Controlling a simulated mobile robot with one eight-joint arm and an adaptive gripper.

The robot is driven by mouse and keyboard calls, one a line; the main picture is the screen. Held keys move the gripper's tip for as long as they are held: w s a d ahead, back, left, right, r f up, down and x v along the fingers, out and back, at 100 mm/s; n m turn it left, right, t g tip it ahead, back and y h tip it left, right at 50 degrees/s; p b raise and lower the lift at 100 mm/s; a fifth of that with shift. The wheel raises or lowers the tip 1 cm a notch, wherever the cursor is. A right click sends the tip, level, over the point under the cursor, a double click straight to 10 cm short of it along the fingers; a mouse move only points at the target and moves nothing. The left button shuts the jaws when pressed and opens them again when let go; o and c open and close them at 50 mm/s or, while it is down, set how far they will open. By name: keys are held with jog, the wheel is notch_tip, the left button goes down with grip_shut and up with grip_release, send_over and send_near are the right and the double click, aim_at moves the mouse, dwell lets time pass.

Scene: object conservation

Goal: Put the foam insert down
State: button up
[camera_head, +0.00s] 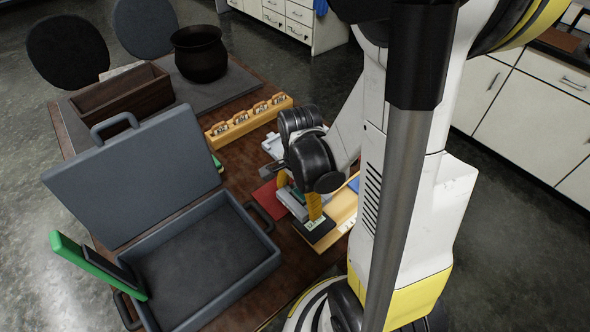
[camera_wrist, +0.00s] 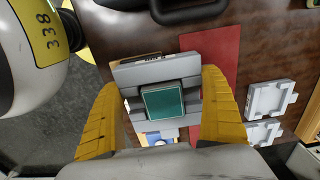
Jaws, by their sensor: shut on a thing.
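My gripper (camera_head: 298,194) is over the right part of the table, its yellow fingers pointing down. In the wrist view my gripper (camera_wrist: 165,105) is shut on a grey block, which I take to be the foam insert (camera_wrist: 128,77). A dark green square (camera_wrist: 165,102) shows on or in front of the block's middle. The foam insert also shows between the fingers in the head view (camera_head: 292,206), partly hidden by them. I cannot tell whether its underside touches anything. A grey case (camera_head: 213,275) stands open at the left, its lid raised and its dark inside empty.
A red mat (camera_wrist: 222,58) lies beside the gripper. Light grey holders (camera_wrist: 268,98) lie to its right in the wrist view. A green and black object (camera_head: 95,262) leans at the case's left edge. A wooden rack (camera_head: 248,119), a brown box (camera_head: 122,97) and a black pot (camera_head: 200,53) stand behind.

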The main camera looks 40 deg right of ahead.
jog(key=b, duration=0.5)
send_over(273, 200)
notch_tip(273, 200, down, 7)
jog(key=shift+d+f+b, duration=0.1)
jog(key=shift+f+b, duration=0.7)
jog(key=shift+f, duration=1.15)
jog(key=shift+f, duration=0.15)
jog(key=o, duration=0.8)
jog(key=shift+o, duration=0.3)
